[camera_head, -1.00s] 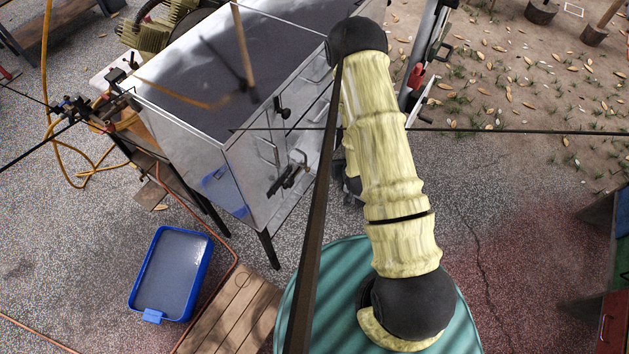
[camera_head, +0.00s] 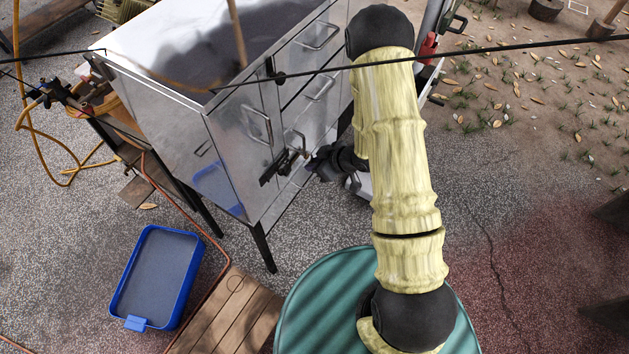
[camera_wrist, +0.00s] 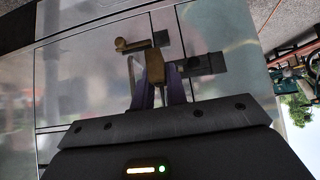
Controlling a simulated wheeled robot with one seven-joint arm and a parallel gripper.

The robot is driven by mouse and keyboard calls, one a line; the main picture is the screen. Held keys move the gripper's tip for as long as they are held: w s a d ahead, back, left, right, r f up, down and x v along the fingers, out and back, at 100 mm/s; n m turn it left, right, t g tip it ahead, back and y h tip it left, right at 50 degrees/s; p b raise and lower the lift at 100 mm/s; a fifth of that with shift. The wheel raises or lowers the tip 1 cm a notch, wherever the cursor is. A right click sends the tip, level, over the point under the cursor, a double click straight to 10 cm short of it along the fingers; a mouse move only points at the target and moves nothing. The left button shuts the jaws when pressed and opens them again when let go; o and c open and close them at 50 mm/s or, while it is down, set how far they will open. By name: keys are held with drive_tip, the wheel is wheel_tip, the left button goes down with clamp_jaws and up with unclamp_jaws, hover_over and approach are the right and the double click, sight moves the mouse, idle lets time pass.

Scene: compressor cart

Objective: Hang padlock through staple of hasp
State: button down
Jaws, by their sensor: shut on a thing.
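A brass padlock body (camera_wrist: 155,65) sits between the tips of my gripper (camera_wrist: 160,92) in the wrist view, and the gripper is shut on it. A thin grey curved piece, probably its shackle, shows just left of the body. The dark hasp (camera_wrist: 207,64) is on the metal cabinet front, right of and behind the padlock. It also shows in the head view (camera_head: 270,176). My gripper (camera_head: 316,162) is close in front of it there. The staple is not clear, and I cannot tell whether the shackle passes through or touches it.
The metal cabinet (camera_head: 165,125) has several drawer handles beside the hasp. A brass-coloured knobbed lever (camera_wrist: 132,44) is near the padlock. A blue tray (camera_head: 150,290) and wooden boards (camera_head: 225,320) lie on the ground. A dark cable (camera_head: 450,58) crosses the head view.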

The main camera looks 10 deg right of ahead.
drive_tip(key=shift+s+f+n+g+y+b, duration=0.2)
drive_tip(key=shift+f+n+g+y+b, duration=0.3)
drive_tip(key=shift+f+n+b, duration=0.55)
drive_tip(key=shift+s+a+f+g, duration=0.1)
drive_tip(key=shift+s+f+g, duration=0.1)
drive_tip(key=shift+g, duration=0.1)
drive_tip(key=shift+r+p, duration=0.15)
drive_tip(key=shift+p, duration=0.25)
drive_tip(key=w+a+f, duration=0.1)
drive_tip(key=w+a, duration=0.3)
drive_tip(key=a, duration=0.1)
drive_tip(key=shift+w+a+f, duration=0.15)
drive_tip(key=shift+a+f, duration=0.15)
drive_tip(key=shift+d+p, duration=0.1)
drive_tip(key=shift+p, duration=0.35)
idle(0.9)
drive_tip(key=shift+f+b, duration=0.95)
drive_tip(key=shift+f, duration=0.5)
idle(0.7)
